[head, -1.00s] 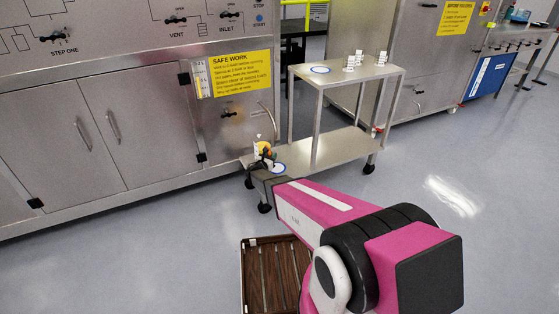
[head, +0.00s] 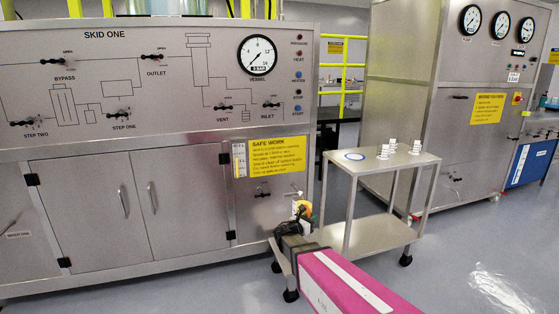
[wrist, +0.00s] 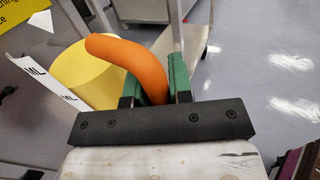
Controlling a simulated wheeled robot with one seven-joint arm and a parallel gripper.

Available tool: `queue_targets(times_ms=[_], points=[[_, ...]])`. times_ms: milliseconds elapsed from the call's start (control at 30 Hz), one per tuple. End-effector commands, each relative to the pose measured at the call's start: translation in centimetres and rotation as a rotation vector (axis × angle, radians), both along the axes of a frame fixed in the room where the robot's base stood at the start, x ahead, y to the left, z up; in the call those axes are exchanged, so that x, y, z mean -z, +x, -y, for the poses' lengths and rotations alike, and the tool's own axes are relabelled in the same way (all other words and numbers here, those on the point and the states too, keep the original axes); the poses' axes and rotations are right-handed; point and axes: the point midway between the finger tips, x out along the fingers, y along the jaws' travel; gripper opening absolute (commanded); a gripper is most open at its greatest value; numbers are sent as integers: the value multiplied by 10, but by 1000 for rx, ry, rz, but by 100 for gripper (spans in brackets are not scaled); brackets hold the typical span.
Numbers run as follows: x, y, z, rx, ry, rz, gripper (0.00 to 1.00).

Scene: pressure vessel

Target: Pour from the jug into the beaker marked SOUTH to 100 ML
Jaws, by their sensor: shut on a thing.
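The yellow jug (wrist: 88,72) has an orange handle (wrist: 135,62) and a white scale strip lettered ML (wrist: 40,78). My gripper (wrist: 152,92) is shut on the handle, its green fingers on either side of it. Three small beakers with white markings, a left one (head: 384,152), a back one (head: 393,144) and a right one (head: 415,147), stand on the cart's top. Their names are unreadable.
The skid cabinet (head: 150,160) stands close on the left, another cabinet (head: 455,140) behind right. Open floor (head: 460,240) lies right of the cart.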

Motion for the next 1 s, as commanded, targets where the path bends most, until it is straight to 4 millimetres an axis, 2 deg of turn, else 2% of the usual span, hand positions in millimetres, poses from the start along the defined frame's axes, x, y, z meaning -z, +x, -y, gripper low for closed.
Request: queue_targets(times_ms=[33, 200, 300, 433, 633, 1000], points=[[-22, -23, 8, 12, 0, 3, 0], [-71, -71, 26, 50, 5, -1, 0], [-93, -96, 35, 69, 7, -3, 0], [-113, -120, 44, 87, 10, -7, 0], [-127, -136, 50, 101, 13, -11, 0], [-128, -137, 50, 102, 13, -12, 0]])
